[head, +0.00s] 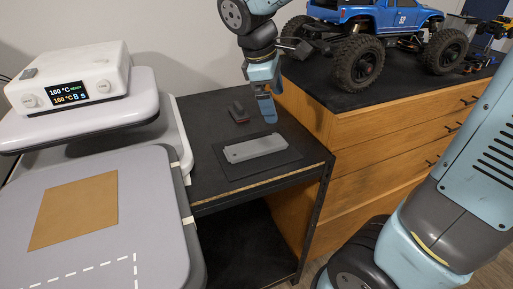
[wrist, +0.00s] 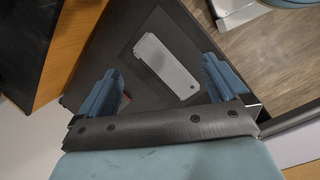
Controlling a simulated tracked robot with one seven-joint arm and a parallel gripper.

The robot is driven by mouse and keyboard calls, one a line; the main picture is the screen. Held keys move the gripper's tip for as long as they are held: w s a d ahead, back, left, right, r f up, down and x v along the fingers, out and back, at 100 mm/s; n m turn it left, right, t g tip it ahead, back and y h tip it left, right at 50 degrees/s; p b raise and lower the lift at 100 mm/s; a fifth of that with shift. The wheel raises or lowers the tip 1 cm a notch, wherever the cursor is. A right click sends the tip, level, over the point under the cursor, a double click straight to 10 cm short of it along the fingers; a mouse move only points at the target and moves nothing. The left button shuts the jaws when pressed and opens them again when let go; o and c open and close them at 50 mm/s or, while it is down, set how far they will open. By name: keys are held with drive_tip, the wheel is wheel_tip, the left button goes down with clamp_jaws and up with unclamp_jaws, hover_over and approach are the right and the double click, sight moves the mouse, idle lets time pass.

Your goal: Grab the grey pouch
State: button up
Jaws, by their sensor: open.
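The grey pouch (head: 255,148) looks like a long, flat, light grey piece. It lies on a dark mat (head: 236,172) on the black table. My gripper (head: 266,108) points down above and behind it in the head view, apart from it. In the wrist view the pouch (wrist: 166,66) shows lengthwise and slanted, beyond the gap between the two blue fingers of my gripper (wrist: 163,80). The fingers are wide apart with nothing between them. The whole top of the pouch is visible.
A small dark object with some red (head: 238,112) stands behind the mat. A wooden drawer cabinet (head: 375,150) with a blue RC crawler (head: 375,20) rises at the right. A heat press (head: 95,100) stands at the left. The table around the mat is mostly clear.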

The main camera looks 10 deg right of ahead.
sight(256, 144)
drive_tip(key=w+a+f+n+h, duration=0.2)
drive_tip(key=a+f+n, duration=0.15)
drive_tip(key=a, duration=0.25)
drive_tip(key=w+a+f+n+h, duration=0.1)
drive_tip(key=a+f+n, duration=0.1)
drive_tip(key=a+n, duration=0.25)
drive_tip(key=shift+m, duration=0.3)
drive_tip(key=x, duration=1.3)
drive_tip(key=shift+w+a+f, duration=0.1)
drive_tip(key=shift+w+a, duration=0.15)
drive_tip(key=shift+w, duration=0.1)
drive_tip(key=c, duration=1.1)
